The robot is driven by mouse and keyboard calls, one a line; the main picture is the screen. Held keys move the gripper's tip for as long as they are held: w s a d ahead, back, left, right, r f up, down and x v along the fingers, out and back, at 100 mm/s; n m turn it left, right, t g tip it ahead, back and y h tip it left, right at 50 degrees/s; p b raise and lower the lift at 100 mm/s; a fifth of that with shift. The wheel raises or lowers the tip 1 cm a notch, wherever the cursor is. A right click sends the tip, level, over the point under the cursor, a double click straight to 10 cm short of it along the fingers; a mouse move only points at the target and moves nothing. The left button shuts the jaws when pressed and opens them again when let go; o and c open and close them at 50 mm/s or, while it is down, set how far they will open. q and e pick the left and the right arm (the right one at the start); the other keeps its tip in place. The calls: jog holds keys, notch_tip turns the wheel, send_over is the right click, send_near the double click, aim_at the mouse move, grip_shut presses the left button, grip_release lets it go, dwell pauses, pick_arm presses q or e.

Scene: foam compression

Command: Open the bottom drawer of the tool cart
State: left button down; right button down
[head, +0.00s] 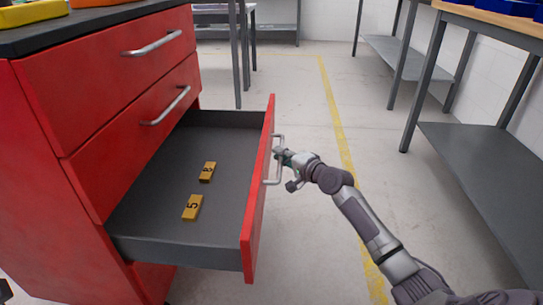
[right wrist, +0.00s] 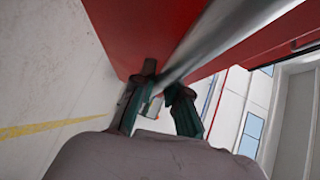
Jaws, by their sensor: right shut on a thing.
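The red tool cart (head: 40,160) stands at the left of the head view. A low drawer (head: 228,143) is pulled far out, with its grey inside showing. Two yellow numbered blocks lie in it, one nearer (head: 192,207) and one farther (head: 207,171). My right gripper (head: 280,155) is at the outer side of the drawer front (head: 256,205), shut on its metal handle (head: 273,183). In the right wrist view the handle bar (right wrist: 222,32) runs between the fingers (right wrist: 165,88). My left gripper is not in view.
Two upper drawers, with handles (head: 153,45) and (head: 167,106), are shut. A workbench with a grey lower shelf (head: 470,160) stands at the right. The floor (head: 310,105) between cart and bench is clear, with a yellow line (head: 336,115) along it.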

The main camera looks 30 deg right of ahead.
jog(key=shift+s+f, duration=0.1)
jog(key=c, duration=1.2)
grip_release()
jog(key=shift+d, duration=0.1)
jog(key=shift+s, duration=0.1)
jog(key=v, duration=1.1)
jog(key=shift+s+d, duration=0.1)
jog(key=shift+s, duration=0.3)
